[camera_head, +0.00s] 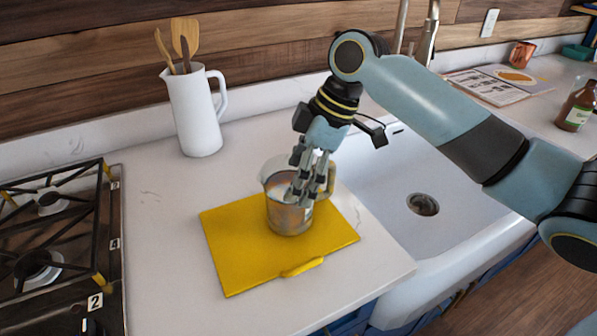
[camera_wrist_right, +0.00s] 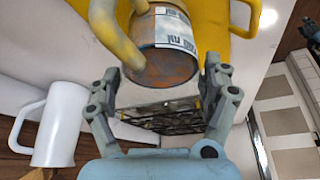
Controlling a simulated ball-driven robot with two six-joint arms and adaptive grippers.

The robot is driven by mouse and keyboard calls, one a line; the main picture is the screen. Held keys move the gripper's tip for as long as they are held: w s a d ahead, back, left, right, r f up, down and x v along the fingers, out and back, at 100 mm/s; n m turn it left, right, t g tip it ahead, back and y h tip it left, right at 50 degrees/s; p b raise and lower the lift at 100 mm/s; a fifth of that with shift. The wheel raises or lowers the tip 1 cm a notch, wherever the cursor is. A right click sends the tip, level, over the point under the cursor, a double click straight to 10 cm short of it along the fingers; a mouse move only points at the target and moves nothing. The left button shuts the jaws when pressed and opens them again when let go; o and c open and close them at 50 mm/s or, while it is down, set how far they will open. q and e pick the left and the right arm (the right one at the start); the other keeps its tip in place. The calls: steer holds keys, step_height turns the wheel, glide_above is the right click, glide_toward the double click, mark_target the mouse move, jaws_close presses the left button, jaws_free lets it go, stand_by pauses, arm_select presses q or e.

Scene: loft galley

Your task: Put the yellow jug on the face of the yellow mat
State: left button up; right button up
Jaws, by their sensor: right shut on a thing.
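The jug (camera_head: 284,214) is a worn grey-brown metallic vessel with a yellowish handle (camera_head: 328,180). It looks upright over the middle of the yellow mat (camera_head: 232,262), which lies flat on the pale counter. I cannot tell for sure whether its base touches the mat. My right gripper (camera_head: 305,187) comes down from above right and is shut on the jug at its rim and handle side, hiding part of it. In the right wrist view the jug (camera_wrist_right: 170,62) shows a white label between the fingers, with the mat (camera_wrist_right: 210,14) behind. My left gripper is not in view.
A white pitcher (camera_head: 195,115) with wooden utensils stands behind the mat. A gas stove (camera_head: 55,235) is at the left. A white sink (camera_head: 385,190) lies at the right. A brown bottle (camera_head: 575,108) stands far right. Counter left of the mat is clear.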

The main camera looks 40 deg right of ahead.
steer(key=shift+f, duration=0.1)
steer(key=o, duration=1.6)
steer(key=v, duration=1.2)
steer(key=shift+r+b, duration=0.2)
steer(key=shift+b, duration=0.15)
steer(key=shift+a, duration=0.1)
